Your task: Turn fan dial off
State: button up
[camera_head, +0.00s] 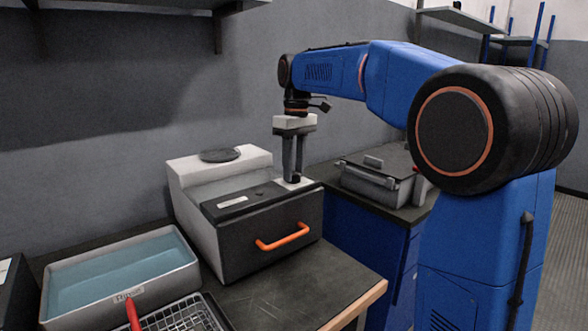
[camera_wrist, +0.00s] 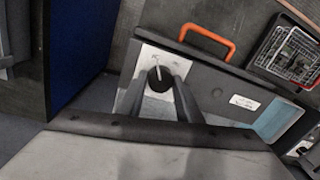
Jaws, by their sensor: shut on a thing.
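The fan dial (camera_wrist: 160,79) is a round black knob with a pale pointer line, on a light plate (camera_wrist: 150,60) at one end of the dark-lidded machine (camera_head: 262,228). In the wrist view the pointer line runs up toward a small mark on the plate. My gripper (camera_wrist: 161,90) is shut on the dial, with one finger on each side of it. In the head view my gripper (camera_head: 293,178) points straight down onto the machine's right top corner. The fingers hide the dial there.
An orange handle (camera_head: 283,237) sticks out of the machine's front. A water-filled tray (camera_head: 120,275) and a wire basket (camera_head: 185,315) stand to the left. A grey lidded box (camera_head: 376,182) stands on the right behind. The bench front right of the basket is clear.

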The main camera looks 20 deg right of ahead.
aim_at(297, 172)
jog(key=o, duration=1)
jog(key=shift+o, duration=0.2)
notch_tip(297, 172, up, 17)
jog(key=shift+w+d+r, duration=0.2)
jog(key=shift+w+d, duration=0.1)
jog(key=shift+d, duration=0.15)
jog(key=s+d+f+m+t, duration=0.2)
jog(key=s+d+f+m, duration=0.1)
jog(key=s+f, duration=1.4)
jog(key=s+d+f+m+t, duration=0.3)
jog(key=s+f+m, duration=0.1)
jog(key=s+f, duration=1.4)
jog(key=shift+f+h, duration=0.3)
jog(key=shift+f, duration=0.55)
